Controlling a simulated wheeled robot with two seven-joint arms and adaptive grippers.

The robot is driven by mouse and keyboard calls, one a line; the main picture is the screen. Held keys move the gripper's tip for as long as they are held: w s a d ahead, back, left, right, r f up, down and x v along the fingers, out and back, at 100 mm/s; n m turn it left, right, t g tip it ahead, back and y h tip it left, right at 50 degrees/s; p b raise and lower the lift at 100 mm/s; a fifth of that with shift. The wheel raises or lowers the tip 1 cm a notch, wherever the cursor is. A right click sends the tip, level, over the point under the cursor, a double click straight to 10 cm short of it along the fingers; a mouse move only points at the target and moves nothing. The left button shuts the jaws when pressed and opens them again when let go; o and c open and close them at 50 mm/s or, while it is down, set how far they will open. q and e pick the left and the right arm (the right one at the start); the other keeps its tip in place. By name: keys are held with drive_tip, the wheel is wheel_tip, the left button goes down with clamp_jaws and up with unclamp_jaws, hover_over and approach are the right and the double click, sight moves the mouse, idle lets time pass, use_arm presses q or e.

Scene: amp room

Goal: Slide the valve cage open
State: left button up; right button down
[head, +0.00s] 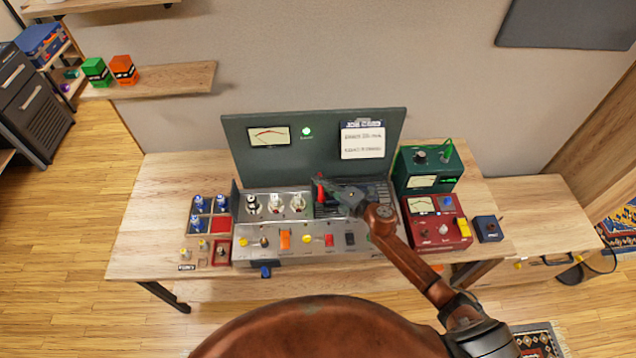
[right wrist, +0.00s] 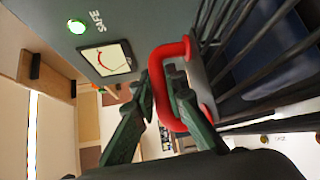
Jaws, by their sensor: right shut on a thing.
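The valve cage (head: 378,191) is a set of dark bars on the right part of the amplifier's top (head: 275,218). It also shows at the right of the right wrist view (right wrist: 275,60). Its red handle (head: 320,190) is at the cage's left end; in the right wrist view the red loop (right wrist: 170,50) is large. My right gripper (head: 322,183) is shut on this handle, with its green fingers (right wrist: 163,92) around one bar. Several valves (head: 275,203) stand uncovered left of the cage. My arm hides part of the cage. My left gripper is not in view.
A back panel (head: 230,135) carries a meter (head: 269,136), a lit green SAFE lamp (head: 306,132) and a job card (head: 362,140). Green (head: 428,168) and red (head: 437,222) instruments stand close on the right. A valve tray (head: 189,222) lies to the left.

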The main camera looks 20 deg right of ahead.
drive_tip(key=c, duration=2.2)
unclamp_jaws()
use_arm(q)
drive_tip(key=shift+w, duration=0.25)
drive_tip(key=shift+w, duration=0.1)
use_arm(e)
drive_tip(key=v, duration=1.2)
